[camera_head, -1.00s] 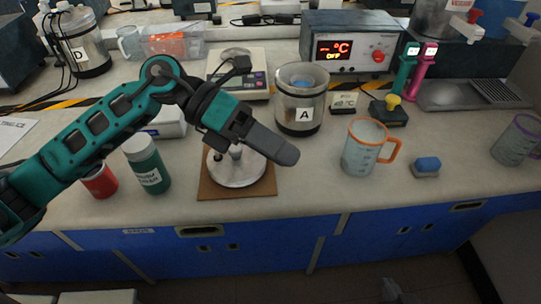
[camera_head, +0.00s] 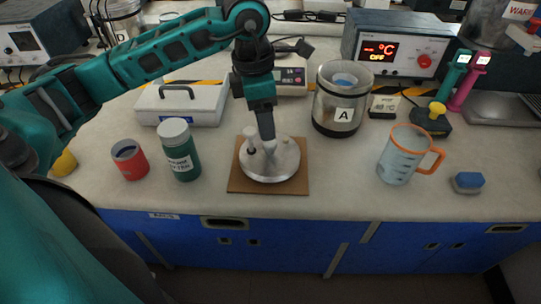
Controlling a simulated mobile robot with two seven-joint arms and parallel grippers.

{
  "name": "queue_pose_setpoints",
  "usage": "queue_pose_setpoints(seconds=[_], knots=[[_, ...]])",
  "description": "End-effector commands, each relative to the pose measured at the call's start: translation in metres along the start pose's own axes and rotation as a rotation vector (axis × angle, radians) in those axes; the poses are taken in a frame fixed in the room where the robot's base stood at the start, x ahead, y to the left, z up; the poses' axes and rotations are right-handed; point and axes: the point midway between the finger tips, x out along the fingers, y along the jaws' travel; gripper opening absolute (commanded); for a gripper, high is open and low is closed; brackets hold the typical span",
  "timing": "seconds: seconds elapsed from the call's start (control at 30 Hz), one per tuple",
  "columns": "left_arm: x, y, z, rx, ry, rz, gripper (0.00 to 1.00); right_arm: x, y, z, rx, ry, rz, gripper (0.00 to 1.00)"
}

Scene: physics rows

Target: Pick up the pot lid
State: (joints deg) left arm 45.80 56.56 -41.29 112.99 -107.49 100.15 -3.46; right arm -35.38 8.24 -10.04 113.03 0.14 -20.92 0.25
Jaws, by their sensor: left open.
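The pot lid (camera_head: 283,166) is a round silver metal disc lying on a brown square board (camera_head: 297,186) near the front edge of the bench. Small upright fittings stand on its top. My left gripper (camera_head: 268,150) points down over the lid, with its fingertips at the knob in the lid's middle. It is open, and the fingers hide most of the knob. I cannot tell whether they touch it. My right gripper does not show.
A green-labelled bottle (camera_head: 181,155) and a red can (camera_head: 130,161) stand left of the board. An orange-rimmed jug (camera_head: 399,157) and a blue sponge-like block (camera_head: 468,181) are on the right. A white case (camera_head: 182,103) lies behind.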

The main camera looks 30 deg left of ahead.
Motion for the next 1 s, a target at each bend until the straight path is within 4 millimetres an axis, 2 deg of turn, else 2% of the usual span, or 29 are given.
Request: queue_pose_setpoints(seconds=[0.13,0.4,0.7,1.0], knots=[[0.012,-0.001,0.000,0.000,0.001,-0.003,0.63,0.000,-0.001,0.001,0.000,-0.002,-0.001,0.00],[0.050,-0.002,0.001,-0.001,0.000,-0.002,0.63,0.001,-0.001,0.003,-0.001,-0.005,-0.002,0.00],[0.055,-0.002,0.001,0.000,-0.001,-0.001,0.63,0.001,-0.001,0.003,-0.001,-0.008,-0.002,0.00],[0.054,-0.002,0.001,0.000,-0.001,-0.001,0.34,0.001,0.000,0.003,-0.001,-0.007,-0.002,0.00]])
